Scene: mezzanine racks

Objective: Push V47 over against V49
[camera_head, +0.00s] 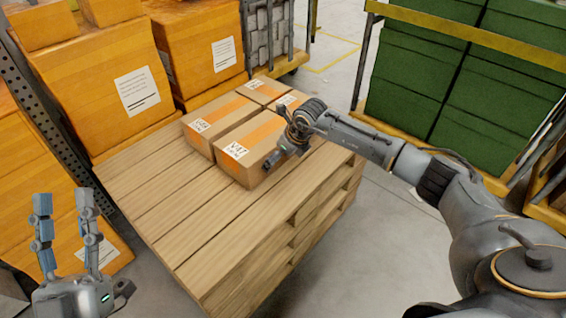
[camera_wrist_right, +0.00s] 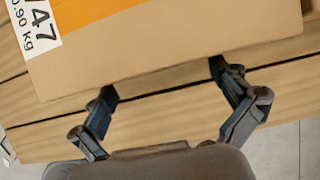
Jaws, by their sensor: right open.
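V47 (camera_head: 255,142) is a brown carton with orange tape and a white label, standing upright on the wooden pallet (camera_head: 215,220). A similar carton (camera_head: 207,117) stands close on its left; its label is too small to read surely, so I cannot tell if it is V49. A narrow dark line separates them. My right gripper (camera_head: 277,156) is at V47's right side, open; in the right wrist view its fingertips (camera_wrist_right: 163,80) are spread at the edge of V47 (camera_wrist_right: 180,50). Contact is unclear. My left gripper (camera_head: 64,205) is open and empty, away from the cartons.
Two more cartons (camera_head: 262,89) (camera_head: 291,101) stand behind. Orange boxes (camera_head: 135,80) line the left and back. Green crates (camera_head: 420,90) stand right, beyond a floor gap. The pallet's front is bare.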

